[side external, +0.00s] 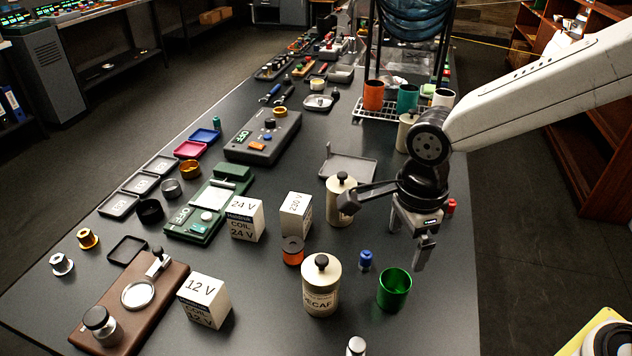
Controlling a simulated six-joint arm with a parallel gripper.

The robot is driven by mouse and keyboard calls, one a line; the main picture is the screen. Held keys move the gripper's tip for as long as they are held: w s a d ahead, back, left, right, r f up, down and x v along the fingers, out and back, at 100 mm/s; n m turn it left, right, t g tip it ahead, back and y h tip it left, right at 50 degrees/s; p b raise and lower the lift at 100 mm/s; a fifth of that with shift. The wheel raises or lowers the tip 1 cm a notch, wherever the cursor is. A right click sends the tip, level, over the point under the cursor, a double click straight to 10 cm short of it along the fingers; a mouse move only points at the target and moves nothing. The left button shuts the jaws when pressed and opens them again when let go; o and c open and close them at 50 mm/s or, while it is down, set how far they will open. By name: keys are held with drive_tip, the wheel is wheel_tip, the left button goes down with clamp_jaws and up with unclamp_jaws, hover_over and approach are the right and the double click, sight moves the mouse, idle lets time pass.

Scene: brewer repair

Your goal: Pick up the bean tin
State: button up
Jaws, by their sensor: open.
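A cream tin (321,290) with a black knob on its lid stands upright at the front; its label reads DECAF. A second cream tin (341,205) with a black knob stands behind it, left of my gripper and partly covered by a dark part of my arm. A third cream tin (404,134) is farther back, beside my wrist and partly hidden. I cannot read the labels on these two, so I cannot tell which is the bean tin. My gripper (413,245) is open and empty, pointing down over the table's right side, apart from the tins.
A green cup (394,288) and a small blue-capped item (365,261) stand below and in front of my gripper. Coil boxes (296,215) and an orange spool (292,251) are to the left. A wire rack (372,112) with cups stands behind. The table's right edge is close.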

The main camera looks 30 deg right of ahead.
drive_tip(key=shift+r, duration=0.5)
drive_tip(key=shift+d, duration=0.1)
drive_tip(key=s+d+f+n+t, duration=0.1)
drive_tip(key=d+f+n, duration=0.2)
drive_tip(key=d+n, duration=0.5)
drive_tip(key=s+d+f+n+t, duration=0.1)
drive_tip(key=d+f+n, duration=0.2)
drive_tip(key=d+n, duration=0.5)
drive_tip(key=shift+s+f+n, duration=0.2)
drive_tip(key=shift+n, duration=2.2)
drive_tip(key=shift+r, duration=0.1)
